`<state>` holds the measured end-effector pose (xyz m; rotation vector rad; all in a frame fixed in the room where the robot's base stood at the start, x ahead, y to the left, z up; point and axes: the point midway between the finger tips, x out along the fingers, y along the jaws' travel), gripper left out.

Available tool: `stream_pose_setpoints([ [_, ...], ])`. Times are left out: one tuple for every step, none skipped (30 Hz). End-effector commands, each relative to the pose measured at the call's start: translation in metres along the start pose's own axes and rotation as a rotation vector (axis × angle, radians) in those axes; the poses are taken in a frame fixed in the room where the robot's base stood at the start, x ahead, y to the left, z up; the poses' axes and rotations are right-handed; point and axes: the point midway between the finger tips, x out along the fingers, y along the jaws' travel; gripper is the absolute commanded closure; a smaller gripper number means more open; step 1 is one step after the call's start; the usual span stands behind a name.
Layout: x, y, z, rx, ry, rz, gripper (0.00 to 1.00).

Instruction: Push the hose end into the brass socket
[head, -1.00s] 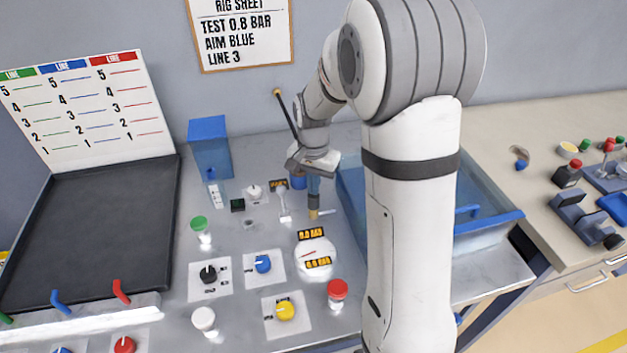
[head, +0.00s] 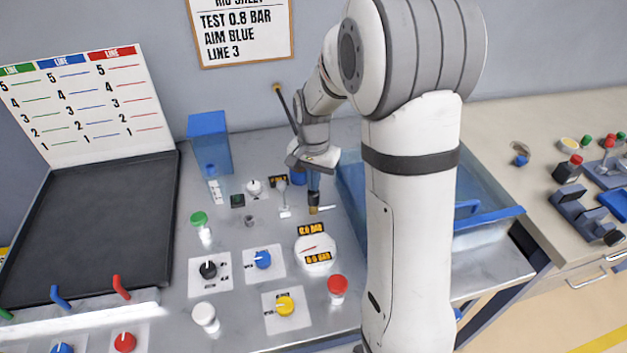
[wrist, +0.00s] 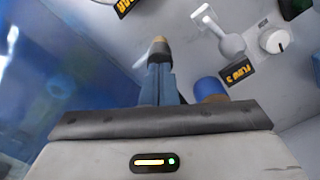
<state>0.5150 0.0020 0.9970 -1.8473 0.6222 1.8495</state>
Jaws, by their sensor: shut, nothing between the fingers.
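My gripper (head: 314,192) points down over the bench, its blue fingers shut together with nothing between them. It also shows in the wrist view (wrist: 160,68). Right at the fingertips is a short brass-coloured piece (head: 313,210) with a darker part, also in the wrist view (wrist: 159,47). I cannot tell whether it is the hose end, the brass socket, or both joined, nor whether the fingers touch it. A blue cylinder (wrist: 209,87) with a brownish part stands beside the fingers. A dark rod or hose (head: 286,106) with a brass-coloured top runs down behind my wrist.
A blue-walled tray (head: 487,222) stands close right of the gripper. A white lever (head: 284,212), a round gauge (head: 316,250) and several knobs lie left and in front. A blue box (head: 210,145) stands at the back left.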

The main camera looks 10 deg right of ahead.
Motion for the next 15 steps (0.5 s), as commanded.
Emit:
stream_pose_setpoints([
  [-0.008,0.0,0.0,0.0,0.001,-0.001,1.0],
  [-0.012,0.0,0.0,0.0,0.001,-0.001,1.0],
  [-0.016,0.0,0.0,0.0,0.001,-0.001,1.0],
  [-0.018,0.0,0.0,0.0,0.001,-0.001,1.0],
  [-0.021,0.0,0.0,0.0,0.001,-0.001,1.0],
  [-0.023,0.0,0.0,0.0,0.001,-0.001,1.0],
  [-0.024,0.0,0.0,0.0,0.001,-0.001,1.0],
  [-0.025,0.0,0.0,0.0,0.001,-0.001,1.0],
  [-0.025,0.0,0.0,0.0,0.001,-0.001,1.0],
  [-0.026,0.0,0.0,0.0,0.002,-0.001,1.0],
  [-0.028,0.0,0.0,0.0,0.002,-0.002,1.0],
  [-0.031,0.0,-0.001,0.0,0.002,-0.002,1.0],
  [-0.035,-0.001,-0.001,0.0,0.003,-0.002,1.0],
  [-0.039,-0.001,-0.001,0.0,0.004,-0.003,1.0],
  [-0.046,-0.001,-0.001,0.0,0.005,-0.004,1.0],
])
